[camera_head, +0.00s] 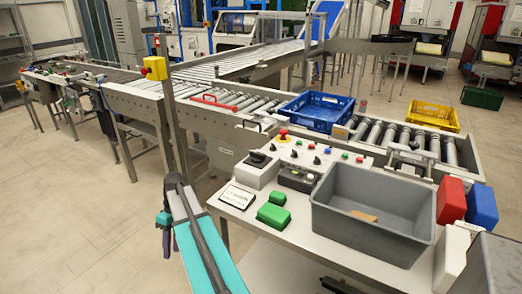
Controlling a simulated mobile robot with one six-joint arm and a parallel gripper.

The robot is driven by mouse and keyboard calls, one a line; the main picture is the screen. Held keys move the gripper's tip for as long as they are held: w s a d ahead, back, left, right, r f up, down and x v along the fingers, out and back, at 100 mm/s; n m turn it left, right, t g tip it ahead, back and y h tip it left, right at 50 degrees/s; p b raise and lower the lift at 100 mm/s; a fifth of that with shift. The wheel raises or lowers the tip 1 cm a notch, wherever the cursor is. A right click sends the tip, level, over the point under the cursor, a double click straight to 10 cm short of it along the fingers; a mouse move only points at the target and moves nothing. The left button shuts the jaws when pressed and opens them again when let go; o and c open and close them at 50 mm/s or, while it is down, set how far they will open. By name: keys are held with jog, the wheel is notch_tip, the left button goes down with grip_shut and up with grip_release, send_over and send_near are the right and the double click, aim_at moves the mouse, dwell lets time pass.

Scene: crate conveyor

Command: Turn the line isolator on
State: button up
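A light grey box with a black rotary knob (257,158) stands at the left rear of the bench; it looks like the line isolator. I cannot read its on or off position. My teal and grey arm reaches up from the bottom edge, left of the bench. My gripper (166,228) is at its far end, left of the box and apart from it. Its fingers are small and partly hidden by the arm, so I cannot tell whether they are open. I see nothing held.
A control panel (312,152) with a red mushroom button sits behind the bench. Beside the knob are a black device (298,177), green blocks (273,214) and a large grey bin (374,218). A post with a yellow box (155,68) rises behind my arm. Floor at left is clear.

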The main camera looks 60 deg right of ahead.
jog(key=d+r+t, duration=0.2)
jog(key=d+r, duration=0.9)
jog(key=r, duration=0.1)
jog(key=m+t+h+b, duration=0.1)
jog(key=t+h+b, duration=0.1)
jog(key=h, duration=0.1)
send_near(258, 152)
jog(key=w+a+f, duration=0.2)
jog(key=w, duration=0.1)
jog(key=w+a+f, duration=0.3)
jog(key=shift+a, duration=0.25)
jog(key=s+d+r+m+t+h, duration=0.1)
jog(key=s+d+r, duration=0.3)
jog(key=s+r, duration=0.5)
jog(key=shift+s+r, duration=0.2)
jog(key=shift+r, duration=0.3)
jog(key=shift+d+f, duration=0.1)
jog(key=shift+f, duration=0.1)
jog(key=x, duration=1.3)
jog(key=shift+w+d+f+p, duration=0.15)
jog(key=shift+w+p, duration=0.15)
jog(key=shift+p, duration=0.1)
